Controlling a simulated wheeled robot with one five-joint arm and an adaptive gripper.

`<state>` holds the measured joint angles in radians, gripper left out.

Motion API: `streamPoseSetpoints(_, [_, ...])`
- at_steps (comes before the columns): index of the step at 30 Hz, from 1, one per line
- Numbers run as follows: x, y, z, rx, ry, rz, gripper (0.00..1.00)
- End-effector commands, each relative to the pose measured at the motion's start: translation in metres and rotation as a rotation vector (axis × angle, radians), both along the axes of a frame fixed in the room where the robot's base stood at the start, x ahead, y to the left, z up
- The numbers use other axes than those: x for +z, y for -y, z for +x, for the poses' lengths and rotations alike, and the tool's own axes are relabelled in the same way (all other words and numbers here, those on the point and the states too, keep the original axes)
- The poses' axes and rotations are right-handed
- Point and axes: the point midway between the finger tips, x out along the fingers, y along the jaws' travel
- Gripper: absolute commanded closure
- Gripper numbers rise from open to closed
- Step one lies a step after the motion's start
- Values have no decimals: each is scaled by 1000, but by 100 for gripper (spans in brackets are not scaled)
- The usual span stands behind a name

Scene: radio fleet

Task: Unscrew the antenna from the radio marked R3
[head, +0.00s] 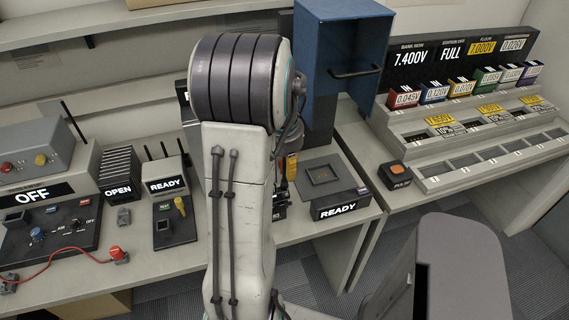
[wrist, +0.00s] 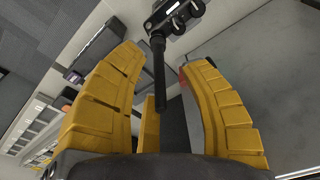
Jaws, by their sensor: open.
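In the wrist view, a dark radio (wrist: 178,14) with two round knobs shows at the top edge. A black rod-like antenna (wrist: 159,75) runs from it down between the yellow fingers of my gripper (wrist: 168,57). The gripper is open, with a finger on each side of the antenna. A gap shows on the right side; I cannot tell whether the left finger touches it. No R3 marking is readable. In the head view my arm hides the radio and most of the gripper.
In the head view, a box marked READY (head: 337,209) stands right of my arm. A blue cabinet (head: 341,40) rises behind it. Left are another READY box (head: 166,186), an OPEN unit (head: 118,188) and an OFF panel (head: 45,195). A battery rack (head: 470,110) stands far right.

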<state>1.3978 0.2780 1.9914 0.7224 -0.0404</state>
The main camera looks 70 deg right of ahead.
Motion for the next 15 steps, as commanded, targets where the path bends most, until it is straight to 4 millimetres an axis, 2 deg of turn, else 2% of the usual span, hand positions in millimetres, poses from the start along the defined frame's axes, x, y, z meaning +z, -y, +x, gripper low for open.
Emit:
streamPoseSetpoints(2, [0,0,0,0,0,0,67])
streamPoseSetpoints(13, [0,0,0,0,0,0,100])
streamPoseSetpoints(15, [0,0,0,0,0,0,100])
